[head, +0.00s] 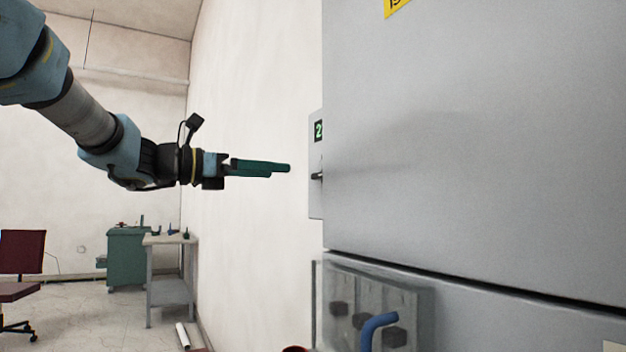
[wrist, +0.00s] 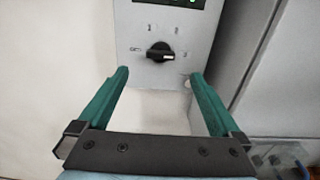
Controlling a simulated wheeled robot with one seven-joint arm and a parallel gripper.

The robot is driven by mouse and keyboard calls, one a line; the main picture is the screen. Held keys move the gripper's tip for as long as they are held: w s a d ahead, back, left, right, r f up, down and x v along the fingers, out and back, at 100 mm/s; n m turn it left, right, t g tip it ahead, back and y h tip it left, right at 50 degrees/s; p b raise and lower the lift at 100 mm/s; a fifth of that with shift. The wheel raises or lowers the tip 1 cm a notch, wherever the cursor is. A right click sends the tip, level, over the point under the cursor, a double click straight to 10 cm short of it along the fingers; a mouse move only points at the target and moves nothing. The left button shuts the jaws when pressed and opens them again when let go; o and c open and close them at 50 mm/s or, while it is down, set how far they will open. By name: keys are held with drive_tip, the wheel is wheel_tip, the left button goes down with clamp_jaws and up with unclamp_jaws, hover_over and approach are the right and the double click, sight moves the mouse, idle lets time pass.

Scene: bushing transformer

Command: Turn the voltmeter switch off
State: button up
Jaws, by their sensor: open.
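The voltmeter switch (wrist: 160,52) is a black rotary knob on a light grey panel (wrist: 190,20), with small position marks around it. Its pale pointer line faces right in the wrist view. In the head view the knob (head: 317,176) sticks out from the narrow panel beside the large cabinet. My gripper (wrist: 159,78) has two green fingers, spread apart and empty. In the head view my gripper (head: 282,168) points right at about the knob's height, a short gap away from it. The knob lies ahead of and between the fingers in the wrist view, apart from both.
The large grey cabinet (head: 470,140) stands right of the panel and projects beside it. Below is a clear-covered box (head: 410,295) with a blue handle (head: 374,328). A table (head: 170,240), a green cabinet (head: 127,258) and a chair (head: 20,265) stand far left.

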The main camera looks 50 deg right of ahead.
sight(317, 174)
drive_tip(key=p+x, duration=0.4)
drive_tip(key=x, duration=0.6)
drive_tip(key=shift+s+d, duration=0.2)
drive_tip(key=shift+d, duration=0.15)
drive_tip(key=c, duration=1.4)
